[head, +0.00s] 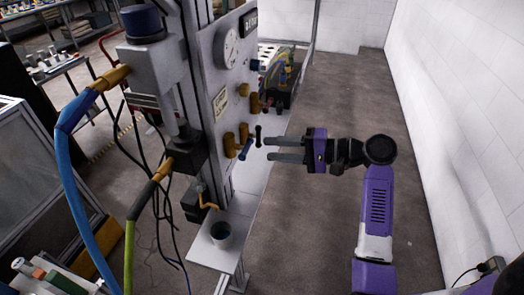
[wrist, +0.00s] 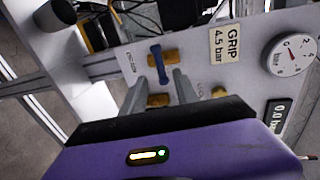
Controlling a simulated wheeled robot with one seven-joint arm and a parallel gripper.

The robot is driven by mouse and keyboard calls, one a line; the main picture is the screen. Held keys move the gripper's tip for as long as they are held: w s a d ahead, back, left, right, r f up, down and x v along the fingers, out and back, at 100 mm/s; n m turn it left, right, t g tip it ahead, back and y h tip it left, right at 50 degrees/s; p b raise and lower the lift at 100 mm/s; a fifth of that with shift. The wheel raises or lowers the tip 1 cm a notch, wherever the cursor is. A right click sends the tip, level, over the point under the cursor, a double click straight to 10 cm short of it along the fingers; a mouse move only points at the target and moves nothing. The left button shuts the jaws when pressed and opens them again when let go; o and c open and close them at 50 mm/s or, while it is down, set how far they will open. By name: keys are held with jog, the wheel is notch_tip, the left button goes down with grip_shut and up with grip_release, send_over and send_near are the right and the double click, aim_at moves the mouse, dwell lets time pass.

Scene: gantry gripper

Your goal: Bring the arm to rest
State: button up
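My gripper (head: 270,149) is at the end of my purple and black arm, to the right of the upright grey panel (head: 222,80). Its two grey fingers are parallel with a clear gap and nothing between them. They point left toward a blue-handled lever (head: 246,149) on brass-coloured fittings, and the tips look apart from it. In the wrist view my gripper (wrist: 158,85) shows its fingers spread, with the blue lever (wrist: 158,63) upright beyond the tips. Contact with the panel does not show.
The panel carries a round gauge (head: 231,47), a "GRIP 4.5 bar" label (wrist: 225,44) and other brass fittings. Blue (head: 72,190) and green hoses hang at left. A white wall (head: 465,120) stands right, with open floor between.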

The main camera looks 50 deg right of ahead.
jog(key=shift+s+d+r, duration=0.15)
jog(key=shift+s+d, duration=0.1)
jog(key=shift+s, duration=0.35)
